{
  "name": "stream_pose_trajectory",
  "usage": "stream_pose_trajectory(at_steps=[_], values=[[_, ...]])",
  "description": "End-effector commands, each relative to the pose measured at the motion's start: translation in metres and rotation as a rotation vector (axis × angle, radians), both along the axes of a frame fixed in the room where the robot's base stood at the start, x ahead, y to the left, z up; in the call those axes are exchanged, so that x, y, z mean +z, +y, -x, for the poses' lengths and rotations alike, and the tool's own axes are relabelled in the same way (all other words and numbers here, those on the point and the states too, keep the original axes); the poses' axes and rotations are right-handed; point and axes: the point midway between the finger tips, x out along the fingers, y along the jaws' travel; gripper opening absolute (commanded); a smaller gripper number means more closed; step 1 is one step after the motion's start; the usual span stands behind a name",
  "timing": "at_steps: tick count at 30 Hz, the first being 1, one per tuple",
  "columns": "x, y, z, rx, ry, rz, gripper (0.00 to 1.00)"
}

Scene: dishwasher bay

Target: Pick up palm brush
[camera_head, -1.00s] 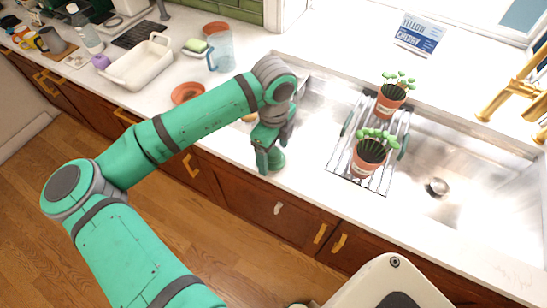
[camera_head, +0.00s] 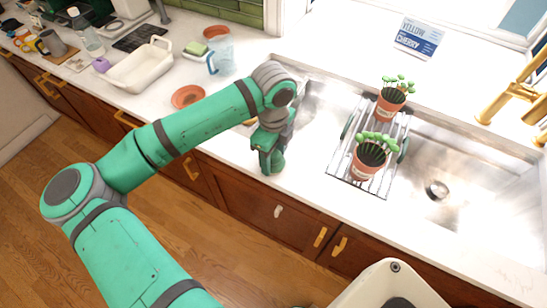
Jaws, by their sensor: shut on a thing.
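My gripper (camera_head: 268,160) points down over the counter's front edge strip, left of the sink. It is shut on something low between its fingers. A rounded green shape (camera_head: 277,161) sits at the fingertips and seems to be the palm brush, but its colour is close to that of my fingers. Its underside and bristles cannot be made out. I cannot tell whether it touches the counter.
A metal rack (camera_head: 346,182) with two potted plants (camera_head: 371,155) spans the sink (camera_head: 480,190) to the right. A terracotta saucer (camera_head: 187,97), a clear pitcher (camera_head: 222,55) and a white dish (camera_head: 137,72) stand left. A tan thing (camera_head: 250,122) is partly hidden behind my arm.

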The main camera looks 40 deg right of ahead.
Motion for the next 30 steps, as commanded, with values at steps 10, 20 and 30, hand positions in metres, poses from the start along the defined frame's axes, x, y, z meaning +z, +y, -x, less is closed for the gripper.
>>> stream_pose_trajectory(at_steps=[10, 20, 30], values=[[0.055, 0.021, 0.014, 0.000, -0.002, 0.002, 0.30], [0.104, 0.078, 0.054, -0.001, -0.003, 0.001, 0.30], [0.123, 0.112, 0.077, 0.001, -0.001, 0.001, 0.30]])
